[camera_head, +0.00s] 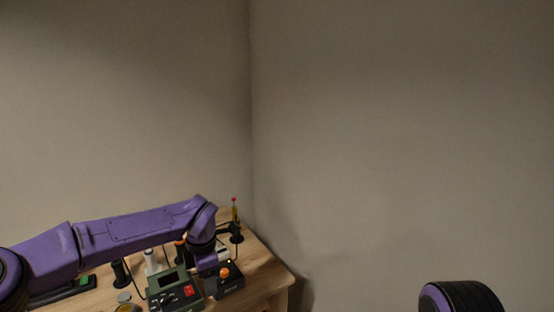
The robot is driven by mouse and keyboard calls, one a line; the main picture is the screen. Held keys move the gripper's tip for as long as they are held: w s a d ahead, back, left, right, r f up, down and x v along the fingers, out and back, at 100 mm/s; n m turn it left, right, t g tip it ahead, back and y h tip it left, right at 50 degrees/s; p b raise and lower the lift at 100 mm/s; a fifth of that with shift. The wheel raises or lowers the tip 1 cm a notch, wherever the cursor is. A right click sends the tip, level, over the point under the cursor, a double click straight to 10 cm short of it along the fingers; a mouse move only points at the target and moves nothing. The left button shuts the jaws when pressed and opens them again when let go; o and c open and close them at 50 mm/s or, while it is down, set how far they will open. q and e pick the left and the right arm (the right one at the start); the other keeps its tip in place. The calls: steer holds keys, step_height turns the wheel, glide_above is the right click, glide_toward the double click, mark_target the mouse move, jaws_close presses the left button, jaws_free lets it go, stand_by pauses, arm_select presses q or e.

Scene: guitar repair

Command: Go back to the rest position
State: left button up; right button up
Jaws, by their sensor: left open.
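My purple left arm reaches in from the left over a wooden table and bends down at its wrist. My left gripper (208,264) is at the end of this arm, low over the devices on the table. It is open, and its fingertips are hard to make out at this size. I cannot tell whether it touches anything. Of my right arm only a black and purple part shows at the lower right edge. My right gripper is out of view.
The wooden table (262,272) stands in the room's corner. Bare walls (400,130) lie behind. The space right of the table looks clear.

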arm_select(q)
steer(key=s+a+f+m+t+y, duration=0.25)
steer(key=s+f+m, duration=0.2)
steer(key=f, duration=0.55)
steer(key=s+a+f+m+t+y, duration=0.1)
steer(key=s+f+m+t+y, duration=0.3)
steer(key=f, duration=0.6)
steer(key=s+a+f+m+g+h, duration=0.1)
steer(key=s+a+f+m, duration=0.1)
steer(key=s, duration=0.7)
steer(key=s+a+f+m+g+h, duration=0.1)
steer(key=s+a+f+m, duration=0.2)
steer(key=s, duration=0.7)
steer(key=s+a+f+m+g+h, duration=0.1)
steer(key=s+a+f+m+g, duration=0.1)
steer(key=s, duration=0.8)
steer(key=shift+a+f+m, duration=0.7)
steer(key=shift+a+m, duration=0.05)
steer(key=shift+a, duration=0.25)
